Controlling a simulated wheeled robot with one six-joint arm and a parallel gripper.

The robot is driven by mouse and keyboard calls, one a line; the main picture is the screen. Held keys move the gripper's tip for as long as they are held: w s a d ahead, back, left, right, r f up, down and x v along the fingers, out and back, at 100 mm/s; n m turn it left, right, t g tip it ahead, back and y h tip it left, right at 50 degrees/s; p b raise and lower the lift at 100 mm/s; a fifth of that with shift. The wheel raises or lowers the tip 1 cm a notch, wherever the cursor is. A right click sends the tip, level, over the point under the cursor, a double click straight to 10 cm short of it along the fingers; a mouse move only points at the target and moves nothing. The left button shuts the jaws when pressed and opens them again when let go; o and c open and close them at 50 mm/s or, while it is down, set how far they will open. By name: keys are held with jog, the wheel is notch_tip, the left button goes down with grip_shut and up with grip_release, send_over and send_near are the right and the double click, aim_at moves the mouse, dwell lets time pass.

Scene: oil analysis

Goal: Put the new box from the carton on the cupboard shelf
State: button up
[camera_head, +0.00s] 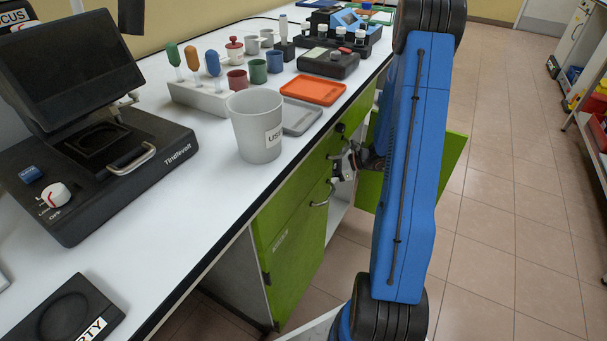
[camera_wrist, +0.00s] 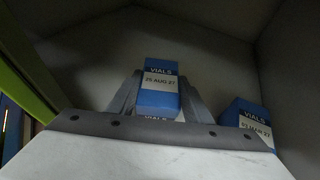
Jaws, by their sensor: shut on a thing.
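A blue and white box (camera_wrist: 160,88) labelled "VIALS" and "25 AUG 27" stands between the grey fingers of my gripper (camera_wrist: 158,97) in the wrist view. My gripper is shut on it, inside a dim cupboard space. A second blue and white "VIALS" box (camera_wrist: 247,122) stands to the right, apart from the held one; its date is partly unclear. Another "VIALS" marking shows just below the held box, mostly hidden. In the head view the green cupboard (camera_head: 290,240) is under the bench, with a green door (camera_head: 452,165) open. My arm hides part of the opening. The carton is not identifiable.
The white bench (camera_head: 190,190) carries a frosted cup (camera_head: 257,125), an orange tray (camera_head: 314,89) and a dark analyser (camera_head: 95,150). Grey cupboard walls close in around my gripper. Tiled floor (camera_head: 510,230) is clear on the right.

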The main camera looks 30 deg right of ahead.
jog(key=w+a, duration=0.1)
jog(key=a, duration=0.1)
jog(key=shift+w+a, duration=0.35)
jog(key=shift+a, duration=0.05)
jog(key=shift+w+a+f, duration=0.15)
jog(key=shift+a+f, duration=0.05)
jog(key=shift+f, duration=0.05)
jog(key=shift+d+f, duration=0.1)
jog(key=shift+f, duration=0.4)
jog(key=shift+f, duration=0.15)
jog(key=o, duration=1.4)
jog(key=shift+c, duration=0.2)
jog(key=shift+d+r, duration=0.1)
jog(key=shift+r, duration=0.15)
jog(key=v, duration=1.1)
jog(key=shift+s+d, duration=0.25)
jog(key=shift+d, duration=0.05)
